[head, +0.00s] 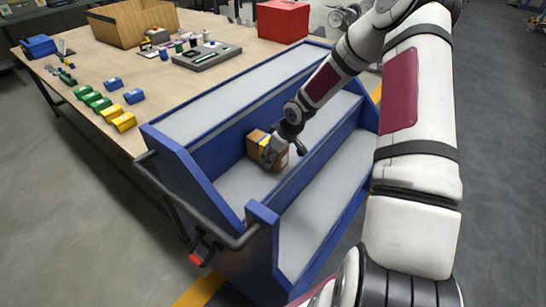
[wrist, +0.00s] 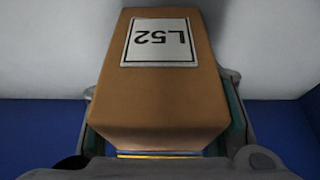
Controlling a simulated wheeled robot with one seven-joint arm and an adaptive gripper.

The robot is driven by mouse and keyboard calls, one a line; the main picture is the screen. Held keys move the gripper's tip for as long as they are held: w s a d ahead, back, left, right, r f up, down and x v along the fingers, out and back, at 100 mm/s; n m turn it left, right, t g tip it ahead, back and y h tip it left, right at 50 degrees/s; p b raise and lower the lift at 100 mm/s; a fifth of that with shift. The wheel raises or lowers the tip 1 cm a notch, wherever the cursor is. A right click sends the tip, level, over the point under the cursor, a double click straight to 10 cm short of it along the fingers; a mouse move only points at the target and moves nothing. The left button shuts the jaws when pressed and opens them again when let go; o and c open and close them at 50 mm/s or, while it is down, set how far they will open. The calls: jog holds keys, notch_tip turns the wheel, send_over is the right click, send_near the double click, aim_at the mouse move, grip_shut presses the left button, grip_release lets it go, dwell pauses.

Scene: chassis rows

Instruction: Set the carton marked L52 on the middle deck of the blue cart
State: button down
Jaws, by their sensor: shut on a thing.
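The blue cart (head: 200,165) has stepped grey decks. The carton is at the middle deck (head: 240,185), between the blue dividers. I cannot tell whether its underside touches the deck.
A wooden table (head: 120,75) stands behind the cart with coloured bins (head: 110,113), a grey tray (head: 205,56), a wooden box (head: 130,22) and a red box (head: 283,20). A dark handle (head: 190,205) runs along the cart's near end. The middle deck is bare around the carton.

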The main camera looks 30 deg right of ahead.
jog(key=shift+f, duration=0.35)
jog(key=c, duration=0.7)
grip_release()
jog(key=shift+f, duration=0.1)
